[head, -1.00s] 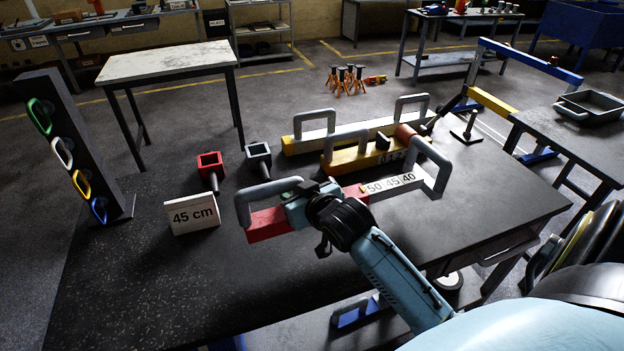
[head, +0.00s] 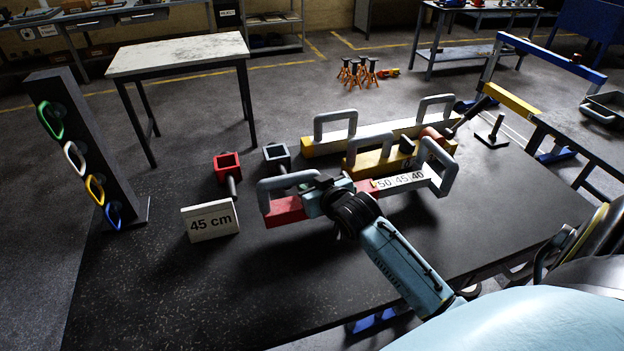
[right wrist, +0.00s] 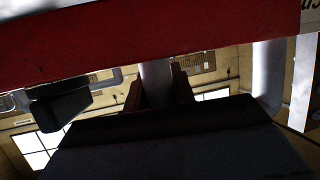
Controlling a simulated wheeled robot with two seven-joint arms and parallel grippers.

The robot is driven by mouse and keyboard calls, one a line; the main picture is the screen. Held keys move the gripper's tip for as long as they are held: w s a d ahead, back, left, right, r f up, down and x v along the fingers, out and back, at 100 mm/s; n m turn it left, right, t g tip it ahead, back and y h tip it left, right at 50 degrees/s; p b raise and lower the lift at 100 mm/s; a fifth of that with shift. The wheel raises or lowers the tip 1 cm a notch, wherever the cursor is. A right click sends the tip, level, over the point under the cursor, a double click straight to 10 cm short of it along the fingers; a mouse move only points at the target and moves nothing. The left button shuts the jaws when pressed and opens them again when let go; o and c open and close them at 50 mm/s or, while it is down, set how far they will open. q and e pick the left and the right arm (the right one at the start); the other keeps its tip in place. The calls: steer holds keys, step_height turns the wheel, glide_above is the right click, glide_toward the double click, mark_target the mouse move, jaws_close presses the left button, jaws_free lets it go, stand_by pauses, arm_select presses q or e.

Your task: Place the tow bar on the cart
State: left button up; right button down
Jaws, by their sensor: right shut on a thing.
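The tow bar, a square bar red at its left part (head: 288,211) and white with the numbers 50, 45, 40 at its right part (head: 400,181), has a grey handle at each end. My right gripper (head: 325,196) is shut on the bar around its middle-left part, and its fingers are largely hidden by the wrist. The bar appears held over the dark tabletop (head: 150,290); the gap cannot be judged. In the right wrist view, the red bar (right wrist: 130,40) crosses the top. I cannot identify a cart with certainty. My left gripper is not in view.
Two yellow bars with grey handles, a near one (head: 372,163) and a far one (head: 322,145), lie behind the held bar. A red socket (head: 228,168), a grey socket (head: 277,154) and a "45 cm" sign (head: 211,221) stand left. The front-left tabletop is clear.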

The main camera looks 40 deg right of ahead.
step_height(320, 180, down, 3)
steer(key=shift+r+b, duration=0.1)
steer(key=shift+b, duration=0.2)
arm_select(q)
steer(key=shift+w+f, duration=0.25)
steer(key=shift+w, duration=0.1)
arm_select(e)
steer(key=c, duration=1.6)
jaws_free()
steer(key=shift+f, duration=0.45)
steer(key=o, duration=0.4)
steer(key=shift+o, duration=0.2)
steer(key=shift+r, duration=0.1)
